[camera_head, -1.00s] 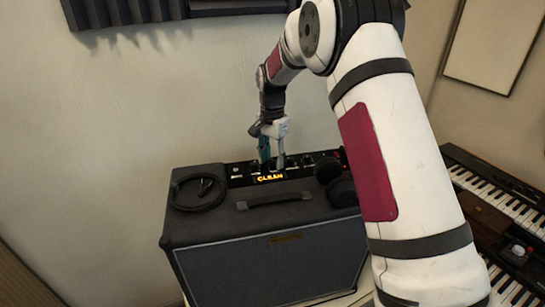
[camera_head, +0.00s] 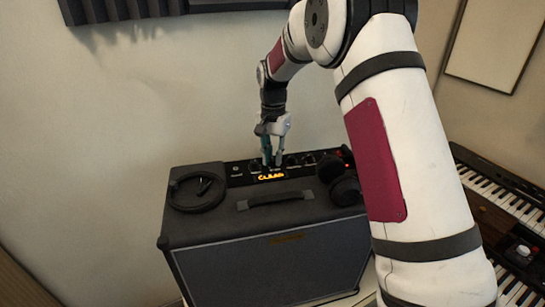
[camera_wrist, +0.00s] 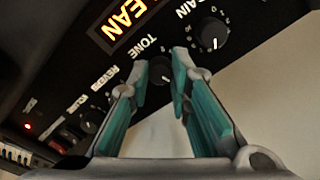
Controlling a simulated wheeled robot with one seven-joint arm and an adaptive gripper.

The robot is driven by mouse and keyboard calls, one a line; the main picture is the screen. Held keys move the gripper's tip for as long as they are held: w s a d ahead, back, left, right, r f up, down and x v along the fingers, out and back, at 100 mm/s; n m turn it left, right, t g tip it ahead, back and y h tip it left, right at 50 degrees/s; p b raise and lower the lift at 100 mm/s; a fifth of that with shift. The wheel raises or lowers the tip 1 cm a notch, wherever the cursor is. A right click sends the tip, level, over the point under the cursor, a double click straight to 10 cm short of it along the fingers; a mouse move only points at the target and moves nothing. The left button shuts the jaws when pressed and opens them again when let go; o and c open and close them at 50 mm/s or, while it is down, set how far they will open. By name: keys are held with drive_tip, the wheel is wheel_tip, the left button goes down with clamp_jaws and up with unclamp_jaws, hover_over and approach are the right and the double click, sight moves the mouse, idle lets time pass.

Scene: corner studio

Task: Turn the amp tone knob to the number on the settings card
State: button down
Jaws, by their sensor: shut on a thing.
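The amp (camera_head: 270,265) is a dark box with a black control panel on its top rear edge and a lit orange CLEAN display (camera_head: 270,176), which also shows in the wrist view (camera_wrist: 125,20). The tone knob (camera_wrist: 160,71), small and dark, sits below the TONE label in the wrist view. My gripper (camera_wrist: 161,75) has its two teal fingers closed on opposite sides of this knob. In the head view my gripper (camera_head: 272,160) points down at the panel just behind the display. The pointer's number is too small to read. I cannot make out a settings card.
The gain knob (camera_wrist: 211,35) is close to one finger, with the reverb knob (camera_wrist: 91,120) on the other side. A coiled cable (camera_head: 178,201) and headphones (camera_head: 345,191) lie on the amp top, beside its handle (camera_head: 275,200). Keyboards (camera_head: 500,195) stand at right.

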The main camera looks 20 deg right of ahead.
sight(273, 159)
drive_tip(key=n+b, duration=0.2)
drive_tip(key=n, duration=0.4)
drive_tip(key=shift+n, duration=0.3)
drive_tip(key=n+b, duration=0.1)
drive_tip(key=n, duration=0.5)
drive_tip(key=shift+n, duration=0.3)
drive_tip(key=c, duration=1.5)
unclamp_jaws()
drive_tip(key=shift+o, duration=0.2)
wheel_tip(273, 159, up, 12)
drive_tip(key=shift+r, duration=0.1)
